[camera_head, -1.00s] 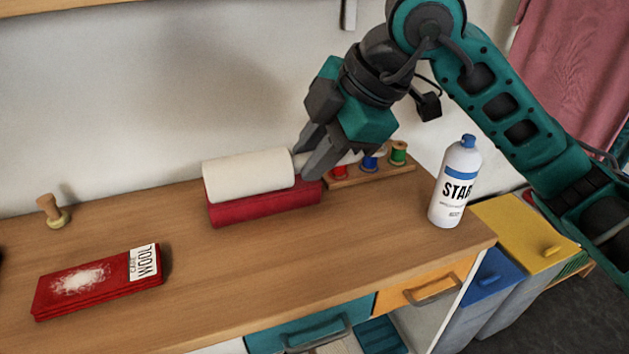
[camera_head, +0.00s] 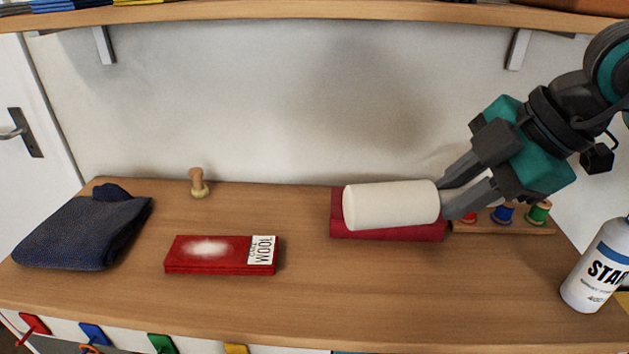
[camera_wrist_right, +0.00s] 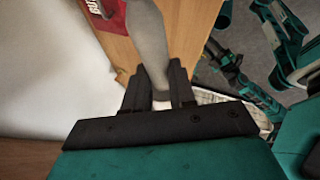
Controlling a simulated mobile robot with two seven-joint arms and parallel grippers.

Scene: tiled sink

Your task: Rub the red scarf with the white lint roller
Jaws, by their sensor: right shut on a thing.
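The red scarf (camera_head: 190,266) lies folded flat on the wooden counter, left of centre in the head view. It has a white linty patch on top and a white wool label at its right end. The white lint roller (camera_head: 390,205) lies level over a dark red block-like base (camera_head: 390,236), right of the scarf. My right gripper (camera_head: 450,195) is shut on the roller's handle end from the right. In the right wrist view, the gripper (camera_wrist_right: 158,90) has a greyish shaft between its fingers. I cannot tell whether the roller still touches the base. My left gripper is not shown.
A dark blue folded cloth (camera_head: 80,230) lies at the far left. A small wooden knobbed item (camera_head: 198,184) stands at the back. A spool rack (camera_head: 490,228) and a white spray-starch bottle (camera_head: 600,268) stand at right. A shelf (camera_head: 300,17) hangs above. Counter between scarf and base is clear.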

